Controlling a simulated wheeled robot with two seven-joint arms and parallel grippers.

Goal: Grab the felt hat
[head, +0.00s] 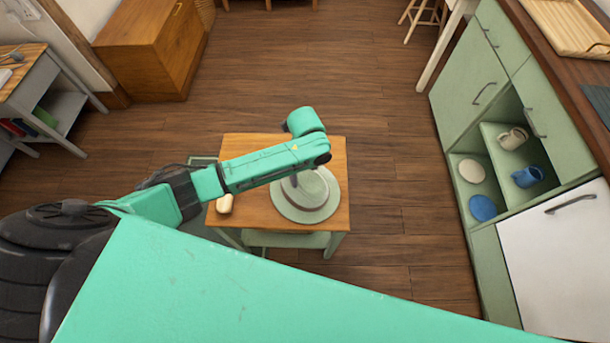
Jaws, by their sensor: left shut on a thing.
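The felt hat (310,198) is pale grey-green with a darker band. It rests on the small wooden-topped table (252,222), toward its right side. My left arm reaches over the table from the left. My left gripper (294,182) points down at the hat and is shut on it, at the crown's left side. The arm covers the far part of the hat, and the fingertips are only partly visible. My right gripper is not in view.
A small cream object (225,203) lies at the table's left edge. A green cabinet (470,110) with open shelves holding mugs and plates stands at the right. A wooden chest (150,55) is at the upper left. Wooden floor is clear around the table's far side.

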